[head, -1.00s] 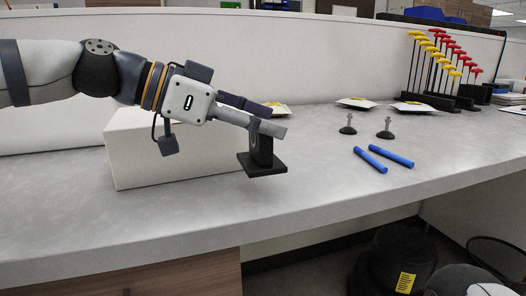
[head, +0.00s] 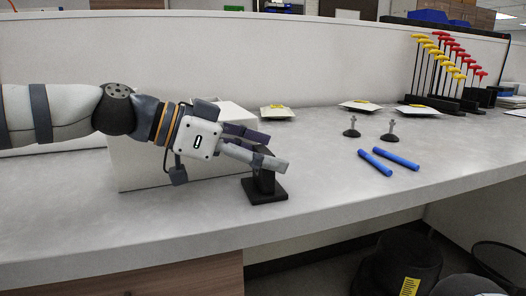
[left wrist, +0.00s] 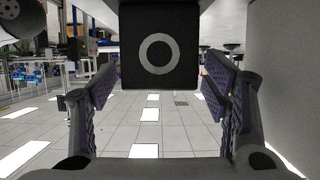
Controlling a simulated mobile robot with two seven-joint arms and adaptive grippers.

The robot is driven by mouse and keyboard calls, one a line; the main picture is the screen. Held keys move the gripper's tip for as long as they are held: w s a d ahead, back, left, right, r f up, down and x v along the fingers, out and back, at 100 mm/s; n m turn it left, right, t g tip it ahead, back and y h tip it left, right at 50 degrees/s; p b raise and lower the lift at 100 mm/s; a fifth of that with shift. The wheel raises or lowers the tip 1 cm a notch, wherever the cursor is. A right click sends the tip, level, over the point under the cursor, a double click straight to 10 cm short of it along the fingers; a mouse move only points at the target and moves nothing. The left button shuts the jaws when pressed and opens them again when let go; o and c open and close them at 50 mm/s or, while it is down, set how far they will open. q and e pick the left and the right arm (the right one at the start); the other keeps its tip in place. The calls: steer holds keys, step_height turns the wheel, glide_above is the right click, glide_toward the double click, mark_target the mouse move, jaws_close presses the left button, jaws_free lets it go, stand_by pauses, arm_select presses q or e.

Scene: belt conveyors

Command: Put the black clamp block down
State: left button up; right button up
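The black clamp block (head: 265,194) stands upright on the grey counter, its flat base down and its post up between the fingers of my left gripper (head: 267,151). In the head view the two fingers are spread, the pale one on the near side of the post and the dark one behind. The left wrist view shows the block's dark face with a grey ring (left wrist: 158,84) between the fingertips, with narrow gaps at its sides. My left gripper is open around the block. My right gripper is not in view.
A white box (head: 150,165) stands behind my left gripper. Two blue rods (head: 388,160), two small dark-based posts (head: 391,132) and several white packets (head: 420,111) lie to the right. A rack of hex keys (head: 445,75) is at the back right. The counter's front edge is near.

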arm_select(q)
steer(key=shift+r, duration=0.25)
steer(key=v, duration=1.2)
